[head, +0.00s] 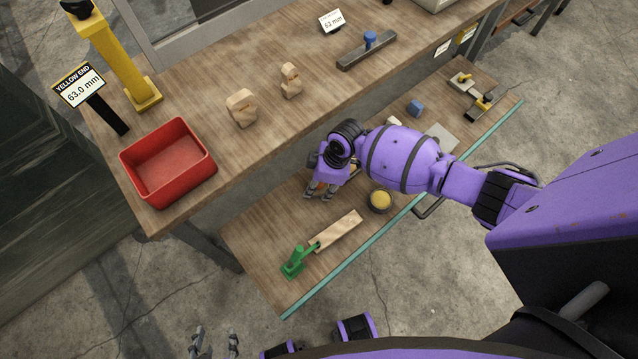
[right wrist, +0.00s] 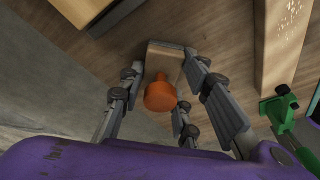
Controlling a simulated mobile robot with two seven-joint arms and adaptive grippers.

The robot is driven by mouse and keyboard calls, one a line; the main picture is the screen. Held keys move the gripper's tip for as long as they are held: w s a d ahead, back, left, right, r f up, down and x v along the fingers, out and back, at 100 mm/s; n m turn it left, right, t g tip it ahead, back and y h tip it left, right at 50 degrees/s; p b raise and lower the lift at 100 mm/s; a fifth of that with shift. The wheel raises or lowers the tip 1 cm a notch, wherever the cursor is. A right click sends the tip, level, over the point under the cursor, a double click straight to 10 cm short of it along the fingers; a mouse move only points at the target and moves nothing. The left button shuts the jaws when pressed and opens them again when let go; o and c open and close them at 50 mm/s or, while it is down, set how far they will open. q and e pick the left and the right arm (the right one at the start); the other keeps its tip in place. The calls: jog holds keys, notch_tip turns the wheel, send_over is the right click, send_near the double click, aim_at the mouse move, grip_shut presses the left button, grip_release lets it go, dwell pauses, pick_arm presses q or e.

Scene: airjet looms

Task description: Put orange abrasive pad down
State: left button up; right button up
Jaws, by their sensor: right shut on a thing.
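The orange abrasive pad, a pale block with an orange knob (right wrist: 160,96), sits between the fingers of my right gripper (right wrist: 165,62) in the right wrist view. That gripper is shut on it. In the head view my right gripper (head: 319,192) points down over the lower wooden shelf (head: 262,232), left of a round dish with yellow contents (head: 380,200). The pad is mostly hidden there by the fingers and wrist. I cannot tell whether it touches the shelf. My left gripper (head: 214,345) is at the bottom edge, empty, its fingers apart, away from the shelf.
A green-handled tool (head: 294,262) and a pale wooden strip (head: 338,230) lie at the shelf's near-left end. A blue block (head: 415,108) and yellow-knobbed tools (head: 461,82) are farther right. The upper bench holds a red bin (head: 165,165) and wooden pieces (head: 241,107).

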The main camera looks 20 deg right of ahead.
jog(key=shift+f, duration=0.2)
jog(key=o, duration=1.1)
pick_arm(q)
jog(key=shift+s+f, duration=0.15)
jog(key=shift+s, duration=0.2)
jog(key=shift+s, duration=0.1)
pick_arm(e)
jog(key=shift+r, duration=0.1)
jog(key=shift+d+r, duration=0.1)
jog(key=shift+r, duration=0.4)
pick_arm(q)
jog(key=shift+w+r+p, duration=0.25)
jog(key=shift+r+p, duration=0.2)
jog(key=shift+p, duration=0.05)
jog(key=shift+w+r+p, duration=0.2)
jog(key=shift+r+p, duration=0.25)
jog(key=shift+p, duration=0.05)
pick_arm(e)
jog(key=v, duration=1.1)
jog(key=shift+s+r, duration=0.1)
jog(key=shift+r, duration=0.05)
